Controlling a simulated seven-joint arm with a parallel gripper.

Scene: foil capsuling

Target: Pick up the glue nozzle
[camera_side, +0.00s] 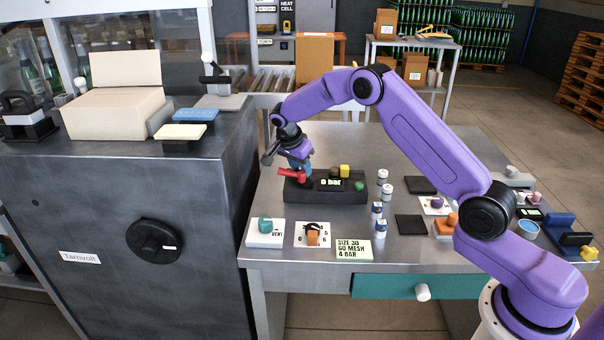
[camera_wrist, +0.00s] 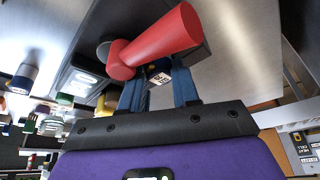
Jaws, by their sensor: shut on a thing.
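The glue nozzle appears to be the red tapered piece (camera_wrist: 160,42) at the fingertips in the wrist view, with a short rounded stub at its lower left. In the side view it shows as a small red piece (camera_side: 291,174) pointing left, at the left end of a black unit (camera_side: 326,194) with a "0 bar" display. My gripper (camera_wrist: 157,85) has its blue fingers shut on it, pointing down in the side view (camera_side: 301,168). A small dark labelled piece (camera_wrist: 158,74) shows between the fingers. Whether the nozzle touches the black unit is unclear.
A yellow knob (camera_side: 345,171) and a green button (camera_side: 359,186) sit on the black unit. Small white-and-blue bottles (camera_side: 377,211) stand to its right. A grey cabinet (camera_side: 110,200) rises at left.

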